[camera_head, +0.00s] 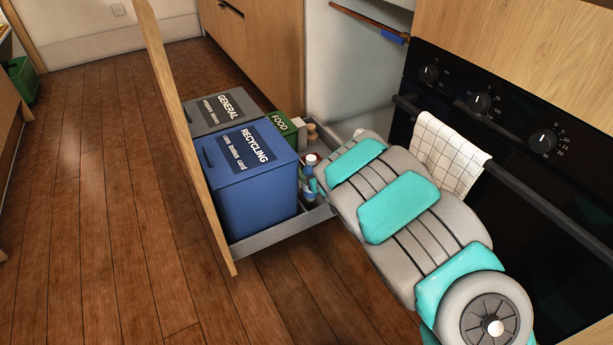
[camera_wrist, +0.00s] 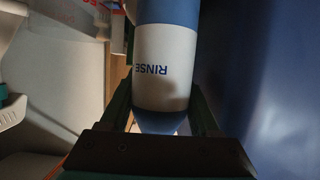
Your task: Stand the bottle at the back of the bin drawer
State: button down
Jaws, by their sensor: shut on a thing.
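A blue bottle with a white label reading "RINSE" (camera_wrist: 165,65) fills the middle of the wrist view, its print upside down there. My gripper (camera_wrist: 161,98) is shut on it, with a dark finger on each side. In the head view my arm reaches into the pulled-out bin drawer (camera_head: 277,238), beside the blue recycling bin. My gripper is mostly hidden there behind my arm. Small blue and white parts show at its end, but I cannot tell which belong to the bottle. The bottle's base is not clear in either view.
The drawer holds the blue recycling bin (camera_head: 250,190), a grey general bin (camera_head: 215,108) and a green food caddy (camera_head: 283,124). Small items (camera_head: 311,132) stand behind them. The oven (camera_head: 480,130) with a checked towel (camera_head: 447,152) is at right. The floor at left is clear.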

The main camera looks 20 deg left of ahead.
jog(key=shift+f, duration=1.55)
jog(key=shift+c, duration=0.6)
grip_release()
jog(key=shift+r, duration=0.6)
jog(key=p+v, duration=0.1)
jog(key=v, duration=1.1)
jog(key=shift+d, duration=0.1)
